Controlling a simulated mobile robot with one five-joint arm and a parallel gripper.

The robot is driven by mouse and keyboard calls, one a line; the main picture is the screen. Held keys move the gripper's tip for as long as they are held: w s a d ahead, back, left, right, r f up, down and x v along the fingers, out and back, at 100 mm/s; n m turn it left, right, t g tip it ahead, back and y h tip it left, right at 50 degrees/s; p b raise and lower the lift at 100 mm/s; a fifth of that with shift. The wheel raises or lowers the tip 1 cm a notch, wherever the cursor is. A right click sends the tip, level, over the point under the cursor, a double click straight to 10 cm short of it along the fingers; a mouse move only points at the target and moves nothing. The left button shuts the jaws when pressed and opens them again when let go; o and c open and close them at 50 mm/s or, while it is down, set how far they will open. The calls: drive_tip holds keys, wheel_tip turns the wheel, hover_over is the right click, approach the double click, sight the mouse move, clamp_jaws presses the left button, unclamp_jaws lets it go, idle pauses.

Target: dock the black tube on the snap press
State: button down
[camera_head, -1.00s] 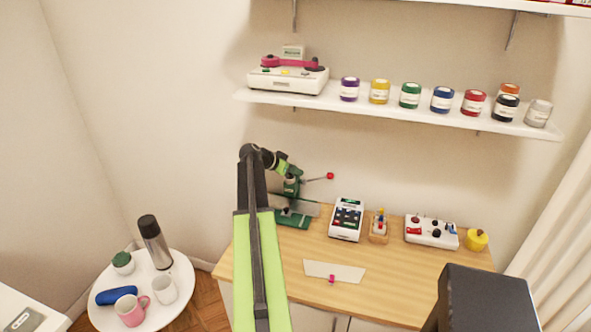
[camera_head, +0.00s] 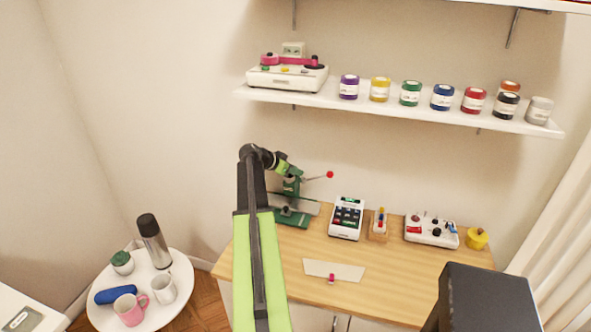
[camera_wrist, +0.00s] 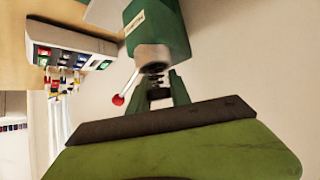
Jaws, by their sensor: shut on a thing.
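The snap press (camera_head: 292,188), green with a red-ball lever, stands at the back left of the wooden table. It also shows close up in the wrist view (camera_wrist: 158,25), with a pale cylindrical part that has a dark opening. My gripper (camera_wrist: 157,82) is right at the press, its fingers shut on a small dark piece, which I take for the black tube (camera_wrist: 156,84). The tube lies just below the dark opening in the picture. I cannot tell whether they touch. In the head view my gripper (camera_head: 284,168) is at the top of the press, and the tube cannot be made out.
A white keypad device (camera_head: 346,219), a small wooden holder (camera_head: 378,228) and a white control box (camera_head: 431,231) stand right of the press. A pale plate (camera_head: 333,271) lies in front. A shelf (camera_head: 400,108) with several jars hangs above. The table's front middle is otherwise clear.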

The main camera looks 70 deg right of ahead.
drive_tip(key=shift+f, duration=0.35)
drive_tip(key=c, duration=1.5)
unclamp_jaws()
drive_tip(key=shift+p+v, duration=0.5)
drive_tip(key=shift+v, duration=0.5)
drive_tip(key=p+v, duration=0.5)
drive_tip(key=v, duration=0.4)
drive_tip(key=shift+r, duration=0.1)
